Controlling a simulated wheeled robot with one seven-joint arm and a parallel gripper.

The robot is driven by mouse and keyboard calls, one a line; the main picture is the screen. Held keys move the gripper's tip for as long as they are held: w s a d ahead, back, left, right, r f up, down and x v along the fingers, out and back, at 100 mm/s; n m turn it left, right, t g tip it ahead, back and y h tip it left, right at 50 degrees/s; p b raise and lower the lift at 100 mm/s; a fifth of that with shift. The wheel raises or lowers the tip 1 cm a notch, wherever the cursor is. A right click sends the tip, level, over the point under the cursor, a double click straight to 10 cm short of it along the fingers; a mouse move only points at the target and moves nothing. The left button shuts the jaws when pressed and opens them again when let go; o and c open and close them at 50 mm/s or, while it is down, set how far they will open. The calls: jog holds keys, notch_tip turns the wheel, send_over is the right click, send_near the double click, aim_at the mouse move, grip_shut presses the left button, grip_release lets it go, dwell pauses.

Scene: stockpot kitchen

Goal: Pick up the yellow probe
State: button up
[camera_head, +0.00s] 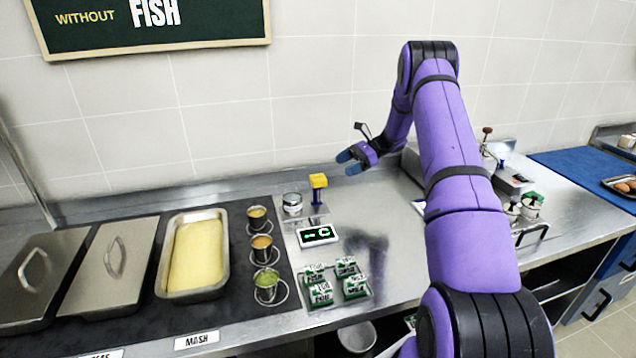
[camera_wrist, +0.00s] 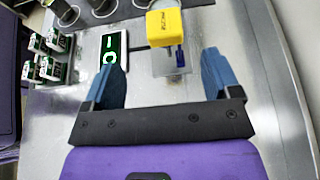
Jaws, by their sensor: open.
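The yellow probe (camera_head: 318,182) stands upright on the steel counter, behind a small digital readout (camera_head: 319,236). In the wrist view the yellow probe head (camera_wrist: 167,27) shows ahead of my gripper, roughly between the lines of its fingers, with a darker stem below it. My gripper (camera_head: 345,162) has blue fingertips and hangs above the counter, to the right of the probe and apart from it. In the wrist view my gripper (camera_wrist: 162,78) is open with nothing between its fingers.
Sauce cups (camera_head: 262,248) and a pan of mash (camera_head: 197,256) stand at the left. Green-and-white labelled blocks (camera_head: 337,282) sit in front of the readout. A small lidded jar (camera_head: 292,203) stands just left of the probe. The tiled wall rises close behind.

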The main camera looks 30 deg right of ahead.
aim_at(322, 176)
jog(key=x, duration=1)
jog(key=shift+w+a+f, duration=0.2)
jog(key=shift+w, duration=0.1)
jog(key=shift+c, duration=0.2)
jog(key=c, duration=1)
